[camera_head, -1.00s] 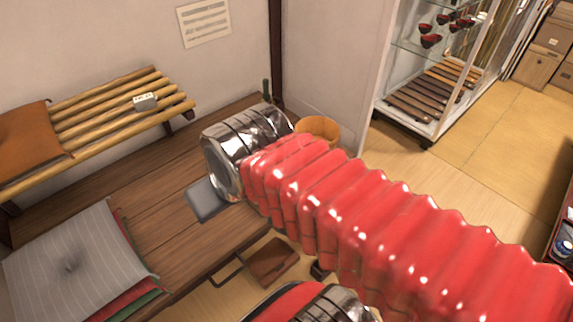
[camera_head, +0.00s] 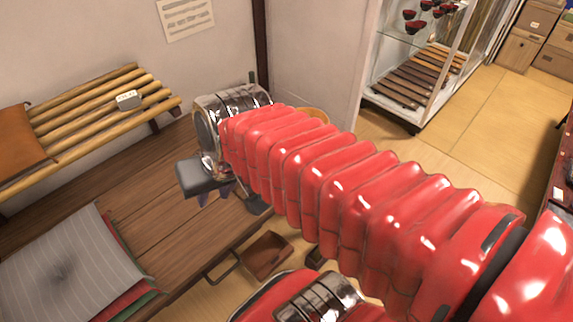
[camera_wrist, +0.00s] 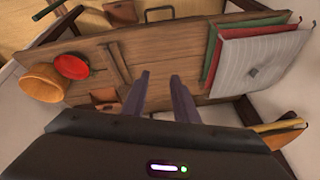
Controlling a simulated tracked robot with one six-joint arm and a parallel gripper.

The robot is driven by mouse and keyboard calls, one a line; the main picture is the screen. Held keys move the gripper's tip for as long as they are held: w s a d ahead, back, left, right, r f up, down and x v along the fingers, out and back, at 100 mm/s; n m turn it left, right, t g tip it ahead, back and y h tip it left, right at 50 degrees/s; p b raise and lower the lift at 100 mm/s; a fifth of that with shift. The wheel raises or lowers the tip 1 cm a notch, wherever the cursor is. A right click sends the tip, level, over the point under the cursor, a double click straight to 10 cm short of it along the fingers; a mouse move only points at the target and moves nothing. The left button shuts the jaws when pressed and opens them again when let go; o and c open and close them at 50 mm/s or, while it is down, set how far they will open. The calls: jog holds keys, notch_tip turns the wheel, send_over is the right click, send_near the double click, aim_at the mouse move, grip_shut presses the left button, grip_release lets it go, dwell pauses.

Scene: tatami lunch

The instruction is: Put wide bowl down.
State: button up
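My gripper (camera_head: 217,193) is above the dark wooden table (camera_head: 165,225), with its two dark fingers pointing down. In the wrist view my gripper (camera_wrist: 161,76) is open, with its fingers apart and nothing between them. In the head view my red arm hides that spot.
A wooden tub (camera_wrist: 40,82) stands beside the red bowl; its rim shows behind my arm (camera_head: 313,113). A slatted bench (camera_head: 100,110) stands along the wall. A glass cabinet (camera_head: 400,90) with red bowls stands at the back right.

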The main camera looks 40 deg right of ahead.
jog(key=w+d+f+m+y, duration=0.25)
jog(key=d+f+m, duration=0.25)
jog(key=d+m, duration=0.25)
jog(key=w+d+f+m+y, duration=0.1)
jog(key=w+d+f+m, duration=0.2)
jog(key=d+f+m, duration=0.35)
jog(key=s+d+f+m+t, duration=0.1)
jog(key=d+f+m, duration=0.1)
jog(key=d+m, duration=0.2)
jog(key=s+d+f+m+t+h, duration=0.1)
jog(key=d+f+m, duration=0.2)
jog(key=d+m, duration=0.2)
jog(key=s+d+f+m+t+h, duration=0.1)
jog(key=d+m, duration=0.3)
jog(key=d, duration=0.4)
jog(key=shift+s+d+f+t, duration=0.25)
jog(key=shift+s+f+t, duration=0.35)
jog(key=shift+f, duration=0.3)
jog(key=x, duration=0.8)
jog(key=shift+w+f, duration=0.25)
jog(key=shift+a, duration=0.1)
jog(key=shift+x, duration=2.55)
